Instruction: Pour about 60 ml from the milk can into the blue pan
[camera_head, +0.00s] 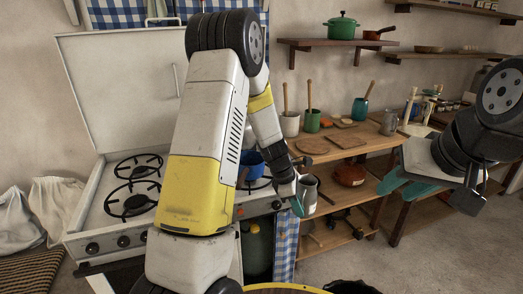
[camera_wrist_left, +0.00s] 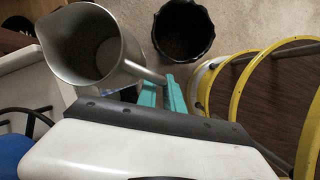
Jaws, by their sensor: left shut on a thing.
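The milk can (camera_head: 308,194) is a grey metal jug, held roughly upright in front of the stove's right end. My left gripper (camera_head: 297,204) is shut on its handle. In the left wrist view the can (camera_wrist_left: 118,78) shows its open mouth and spout, with the teal fingers (camera_wrist_left: 164,94) at the handle; its contents cannot be made out. The blue pan (camera_head: 252,158) sits on the stove's right side, partly hidden behind my left arm. A blue edge, likely the pan (camera_wrist_left: 12,153), shows at the lower left of the wrist view. My right gripper (camera_head: 406,187) is empty, its teal fingers apart.
The white stove (camera_head: 80,215) has its lid raised. A wooden shelf table (camera_head: 345,142) with boards, pots and utensils stands right of it. A black bin (camera_wrist_left: 183,32) and a yellow ringed stand (camera_wrist_left: 207,82) are near the can. Floor at the right is clear.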

